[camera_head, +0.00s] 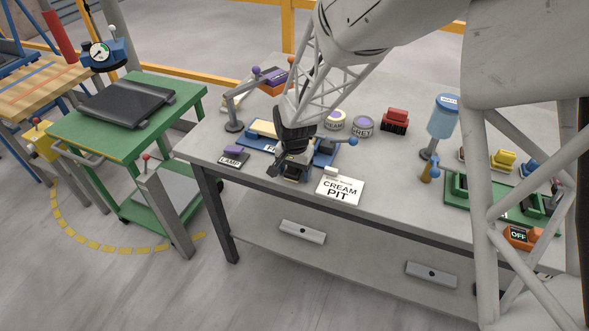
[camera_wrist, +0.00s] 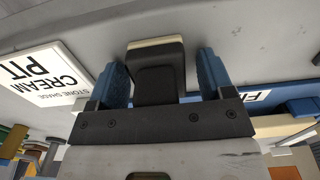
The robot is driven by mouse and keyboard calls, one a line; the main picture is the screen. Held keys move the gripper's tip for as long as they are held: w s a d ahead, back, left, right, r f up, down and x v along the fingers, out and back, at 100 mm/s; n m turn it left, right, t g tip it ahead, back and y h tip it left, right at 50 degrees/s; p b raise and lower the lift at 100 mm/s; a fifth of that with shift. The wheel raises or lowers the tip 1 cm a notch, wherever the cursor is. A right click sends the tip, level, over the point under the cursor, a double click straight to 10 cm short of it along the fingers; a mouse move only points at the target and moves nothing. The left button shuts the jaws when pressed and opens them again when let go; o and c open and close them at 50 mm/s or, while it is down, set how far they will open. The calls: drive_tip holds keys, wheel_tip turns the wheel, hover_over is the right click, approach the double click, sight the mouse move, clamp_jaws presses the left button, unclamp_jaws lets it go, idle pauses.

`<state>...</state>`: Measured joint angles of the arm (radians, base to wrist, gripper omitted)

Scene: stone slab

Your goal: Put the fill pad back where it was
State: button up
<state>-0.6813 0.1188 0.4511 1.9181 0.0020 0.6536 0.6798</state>
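The blue tray (camera_head: 324,153) lies on the grey table, with a label partly hidden by my arm. A cream block (camera_head: 263,127) is on its far left part. My gripper (camera_head: 292,172) points down at the tray's front right. In the wrist view, my two blue fingers (camera_wrist: 164,75) stand either side of a dark block (camera_wrist: 158,78) with a cream edge. It may be the fill pad; its name cannot be read. A narrow gap shows at the right finger, and the left finger looks close to it. The tray's label starts with F in the wrist view.
A white CREAM PIT card (camera_head: 340,188) lies right of my gripper, and a LAMP block (camera_head: 233,159) lies left. Round tubs (camera_head: 362,126), a red block (camera_head: 395,120) and a blue-topped dispenser (camera_head: 441,118) stand behind and right. A green trolley (camera_head: 185,95) stands left.

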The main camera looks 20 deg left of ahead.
drive_tip(key=shift+r, duration=0.1)
wheel_tip(320, 180, up, 12)
idle(1.0)
idle(0.7)
